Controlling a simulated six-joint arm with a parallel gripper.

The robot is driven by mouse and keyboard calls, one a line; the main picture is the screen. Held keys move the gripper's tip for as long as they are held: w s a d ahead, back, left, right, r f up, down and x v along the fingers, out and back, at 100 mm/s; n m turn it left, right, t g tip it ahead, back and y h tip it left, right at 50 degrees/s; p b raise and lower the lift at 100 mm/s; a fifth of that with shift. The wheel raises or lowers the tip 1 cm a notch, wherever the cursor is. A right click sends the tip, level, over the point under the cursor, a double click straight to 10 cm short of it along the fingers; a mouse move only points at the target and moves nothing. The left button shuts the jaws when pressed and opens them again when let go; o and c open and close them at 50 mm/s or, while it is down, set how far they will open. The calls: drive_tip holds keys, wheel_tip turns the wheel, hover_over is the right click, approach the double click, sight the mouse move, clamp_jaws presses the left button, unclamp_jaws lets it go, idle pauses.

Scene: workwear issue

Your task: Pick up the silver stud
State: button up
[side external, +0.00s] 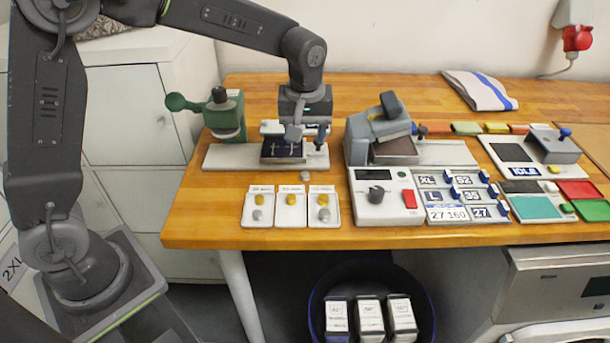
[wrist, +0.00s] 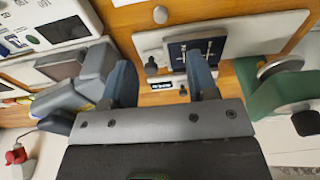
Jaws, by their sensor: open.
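A small silver stud (side external: 305,176) lies loose on the wooden table, just in front of the white base plate of the green press. It also shows at the top of the wrist view (wrist: 160,14), beyond the fingertips. Other silver studs sit in the left tray (side external: 257,215) and the right tray (side external: 323,213), below gold studs. My gripper (side external: 305,135) is open and empty above the base plate, behind the loose stud and apart from it. In the wrist view my two fingers (wrist: 162,78) stand wide apart with no stud between them.
The green press (side external: 223,115) is left of my gripper, and a dark marked block (side external: 283,151) is beneath it. A grey-lidded machine (side external: 378,130) stands close on the right. Three white trays (side external: 290,222) lie near the front edge. Bare wood surrounds the loose stud.

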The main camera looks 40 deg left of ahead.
sight(305, 174)
drive_tip(key=f, duration=0.7)
drive_tip(key=w+a+f, duration=0.1)
drive_tip(key=f, duration=0.3)
drive_tip(key=shift+w+a+f, duration=0.1)
drive_tip(key=shift+f, duration=0.25)
drive_tip(key=shift+c, duration=0.2)
clamp_jaws()
